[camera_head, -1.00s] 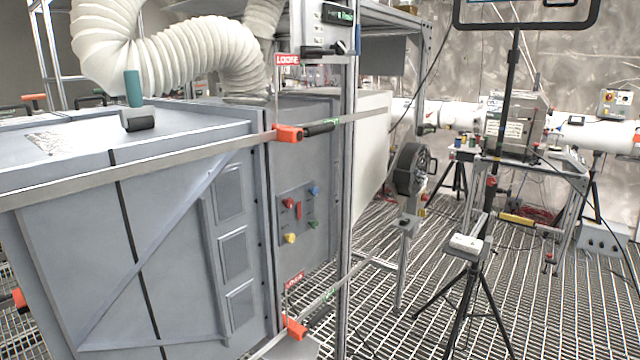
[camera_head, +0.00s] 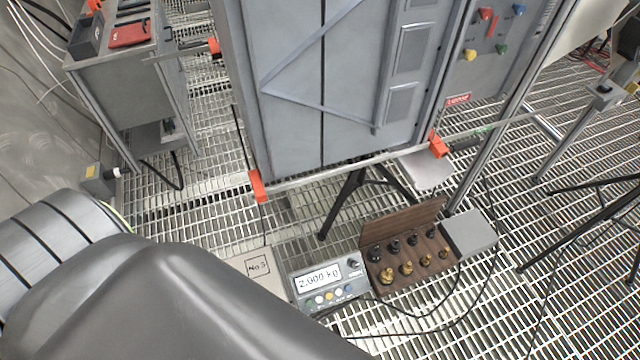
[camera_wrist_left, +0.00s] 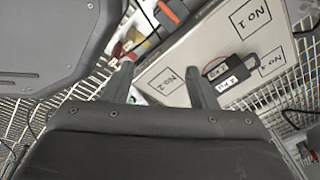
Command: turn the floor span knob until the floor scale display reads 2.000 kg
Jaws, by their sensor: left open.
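The floor scale display (camera_head: 318,277) is a lit panel on a grey console on the grating; it reads 2.000 kg. A dark knob (camera_head: 353,264), probably the span knob, sits at the console's upper right, with several coloured buttons below the display. No gripper touches this knob in the head view. My left arm covers the lower left of that view and hides its gripper. In the left wrist view, my left gripper (camera_wrist_left: 162,80) has its fingers apart with nothing held between them, over a pale plate (camera_wrist_left: 210,45) marked with numbered squares. My right gripper is not in view.
A wooden weight box (camera_head: 405,283) with brass and dark weights stands right of the console, beside a grey box (camera_head: 470,234). Cables loop across the grating. A large grey cabinet (camera_head: 330,90) stands behind.

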